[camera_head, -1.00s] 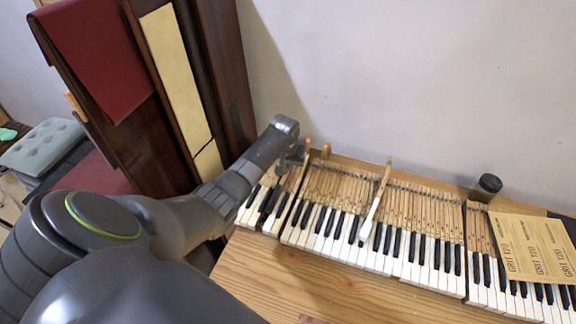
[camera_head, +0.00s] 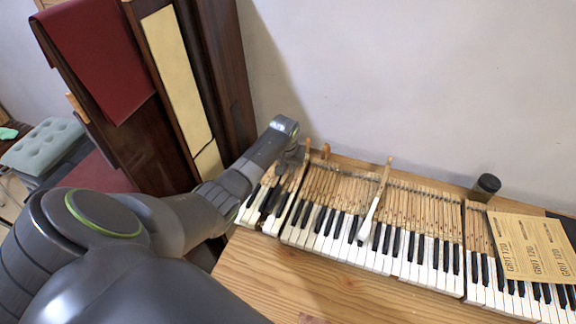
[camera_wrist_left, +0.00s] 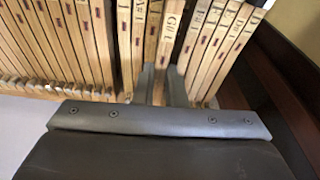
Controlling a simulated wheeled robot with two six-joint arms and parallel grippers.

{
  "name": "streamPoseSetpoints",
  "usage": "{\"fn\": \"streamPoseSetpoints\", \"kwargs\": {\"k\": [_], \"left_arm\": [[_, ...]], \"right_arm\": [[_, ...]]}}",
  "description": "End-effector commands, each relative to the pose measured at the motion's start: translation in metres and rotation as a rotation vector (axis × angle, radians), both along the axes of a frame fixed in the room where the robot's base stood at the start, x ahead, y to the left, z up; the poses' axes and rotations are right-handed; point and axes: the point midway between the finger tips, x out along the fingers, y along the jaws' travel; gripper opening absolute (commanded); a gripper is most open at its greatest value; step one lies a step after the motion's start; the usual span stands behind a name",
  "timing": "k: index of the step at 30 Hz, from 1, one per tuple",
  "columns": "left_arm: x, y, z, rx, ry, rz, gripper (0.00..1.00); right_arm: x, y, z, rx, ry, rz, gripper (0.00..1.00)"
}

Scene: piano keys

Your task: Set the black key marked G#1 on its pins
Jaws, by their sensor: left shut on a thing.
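The key marked G#1 (camera_wrist_left: 170,32) is a pale wooden stick with its label near the top of the left wrist view. My left gripper (camera_wrist_left: 161,88) is shut on it, one finger on each side, among the neighbouring key sticks. In the head view, my left gripper (camera_head: 287,166) is low over the left end of the keyboard (camera_head: 330,225), and it partly hides the keys there. I cannot tell whether the key sits on its pins, which are hidden. My right gripper is not in view.
Marked key sticks (camera_wrist_left: 225,45) stand close on the right and left of the held one. Sandpaper sheets (camera_head: 535,245) and a dark jar (camera_head: 486,187) are at the right. Bare table (camera_head: 260,270) lies in front.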

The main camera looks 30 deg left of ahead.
Motion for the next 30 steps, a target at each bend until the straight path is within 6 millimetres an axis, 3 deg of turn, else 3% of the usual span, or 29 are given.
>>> {"fn": "streamPoseSetpoints", "kwargs": {"k": [30], "left_arm": [[0.0003, -0.0002, -0.0057, 0.000, 0.000, 0.000, 0.00]], "right_arm": [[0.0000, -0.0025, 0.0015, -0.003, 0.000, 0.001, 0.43]]}}
